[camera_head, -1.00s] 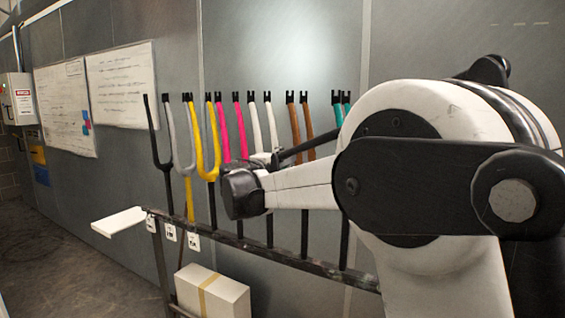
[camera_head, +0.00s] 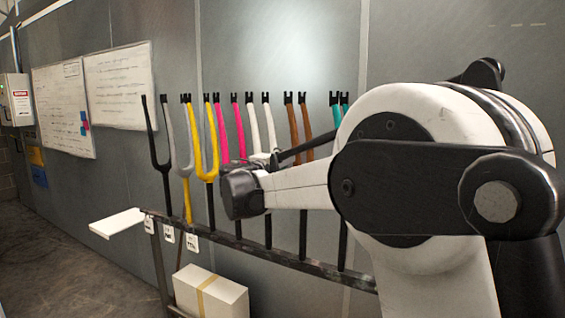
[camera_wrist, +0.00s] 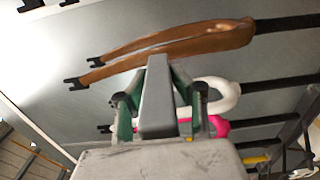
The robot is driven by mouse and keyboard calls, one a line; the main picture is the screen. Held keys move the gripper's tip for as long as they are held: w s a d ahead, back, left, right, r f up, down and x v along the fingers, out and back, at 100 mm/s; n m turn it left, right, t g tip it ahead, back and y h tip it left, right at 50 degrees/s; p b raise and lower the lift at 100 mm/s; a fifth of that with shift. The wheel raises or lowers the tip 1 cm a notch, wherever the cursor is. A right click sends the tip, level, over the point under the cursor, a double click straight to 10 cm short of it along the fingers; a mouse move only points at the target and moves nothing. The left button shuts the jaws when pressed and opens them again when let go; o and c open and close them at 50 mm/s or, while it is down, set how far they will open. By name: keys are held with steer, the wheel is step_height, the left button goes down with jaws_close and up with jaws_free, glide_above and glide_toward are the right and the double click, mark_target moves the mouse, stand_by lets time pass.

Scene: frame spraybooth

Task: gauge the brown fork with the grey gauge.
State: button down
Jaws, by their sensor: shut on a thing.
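The brown fork (camera_head: 293,118) hangs in the row along the wall, between the white fork and the teal fork. In the wrist view the same brown fork (camera_wrist: 185,45) lies across the top, its two prongs pointing left. My gripper (camera_wrist: 157,115) is shut on the grey gauge (camera_wrist: 156,95), a plain grey bar with its far end beside the near prong of the brown fork. I cannot tell whether they touch.
Black, grey, yellow, pink, white and teal forks stand on a dark rail (camera_head: 260,252) along the wall. A cardboard box (camera_head: 212,297) sits beneath the rail.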

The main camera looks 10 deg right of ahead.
steer(key=shift+w+d, duration=0.45)
steer(key=shift+w, duration=0.05)
stand_by(1.2)
steer(key=shift+s+a, duration=0.1)
stand_by(0.4)
steer(key=shift+b+v, duration=0.5)
steer(key=shift+v, duration=3.4)
